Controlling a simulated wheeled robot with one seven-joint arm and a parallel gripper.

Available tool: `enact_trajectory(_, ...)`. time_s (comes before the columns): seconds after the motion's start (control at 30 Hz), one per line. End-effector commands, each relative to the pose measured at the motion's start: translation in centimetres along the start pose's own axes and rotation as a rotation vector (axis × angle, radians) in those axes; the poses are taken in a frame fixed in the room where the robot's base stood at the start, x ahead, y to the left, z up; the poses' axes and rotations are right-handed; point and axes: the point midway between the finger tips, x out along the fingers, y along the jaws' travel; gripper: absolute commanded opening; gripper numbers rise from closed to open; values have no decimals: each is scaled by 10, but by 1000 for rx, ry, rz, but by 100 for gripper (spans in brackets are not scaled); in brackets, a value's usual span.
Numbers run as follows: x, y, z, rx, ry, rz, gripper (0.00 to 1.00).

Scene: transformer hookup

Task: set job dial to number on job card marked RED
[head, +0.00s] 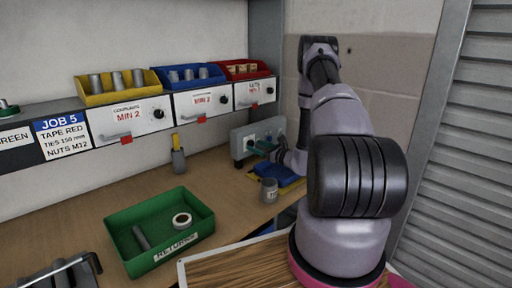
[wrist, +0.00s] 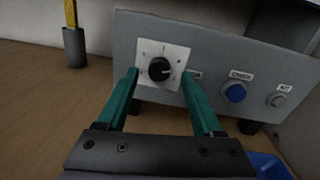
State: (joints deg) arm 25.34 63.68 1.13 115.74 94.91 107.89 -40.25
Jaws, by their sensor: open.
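The job card (head: 63,136) hangs at the left in the head view, with a blue header reading JOB 5 and lines TAPE RED, TIES 150 mm and NUTS M12. The job dial, a black knob (wrist: 160,69) on a white square plate, is on the front of a grey box (wrist: 207,45) in the wrist view. Its white pointer mark seems to face right; the number it points at is too small to read. My gripper (wrist: 157,78) is open, its green fingers on either side of the knob. Whether they touch it I cannot tell. In the head view the gripper is partly hidden beside the box (head: 238,143).
A blue CHECK button (wrist: 234,93) and a grey KIT button (wrist: 279,101) sit right of the dial. A grey cup (head: 269,190), a blue tray (head: 288,180) and a green RETURNS tray (head: 122,240) are on the bench. A holder (head: 178,160) stands left of the box.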

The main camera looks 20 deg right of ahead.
Motion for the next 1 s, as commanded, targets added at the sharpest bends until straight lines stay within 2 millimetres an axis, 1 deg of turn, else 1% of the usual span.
enact_trajectory(0.03, 5, 0, 0, -1, 0, 2, 68)
enact_trajectory(0.13, 9, 0, 0, 1, 0, 1, 68)
enact_trajectory(0.4, 10, 0, 0, 1, 0, 0, 68)
enact_trajectory(0.43, 10, 0, 0, 1, 0, 0, 60)
enact_trajectory(0.47, 10, 0, 0, 1, 0, 0, 49)
enact_trajectory(0.5, 10, 0, 0, 1, 0, 0, 34)
enact_trajectory(0.6, 10, 0, 0, 1, 0, 0, 0)
enact_trajectory(1.0, 10, 0, 0, 6, 0, 1, 0)
